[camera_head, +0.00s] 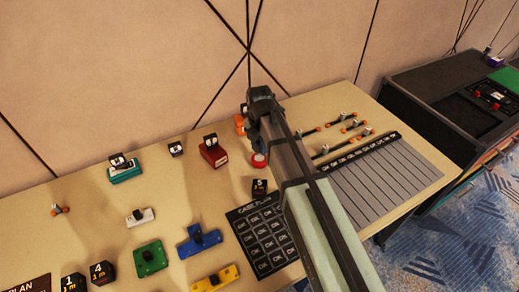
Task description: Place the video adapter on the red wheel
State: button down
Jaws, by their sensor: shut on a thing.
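My gripper (255,142) is at the far end of my arm, over the back middle of the table. It points down and is partly hidden by my own arm. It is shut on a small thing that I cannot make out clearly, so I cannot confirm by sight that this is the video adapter. A round red piece with a white face (259,160), which looks like the red wheel, is on the table just below the gripper. I cannot tell whether the held thing touches it. An orange piece (240,123) shows just left of the gripper.
A dark red block (213,152), a teal block (124,171), a white piece (140,217), and green (150,258), blue (199,241) and yellow (215,279) pieces lie to the left. Orange-ended cables (345,147) and a grey striped panel (385,180) lie right. The wall stands close behind.

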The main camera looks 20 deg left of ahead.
jog(key=shift+f, duration=0.95)
jog(key=shift+f, duration=0.1)
jog(key=c, duration=0.8)
grip_release()
jog(key=shift+c, duration=0.2)
notch_tip(320, 180, up, 12)
jog(key=shift+r, duration=0.1)
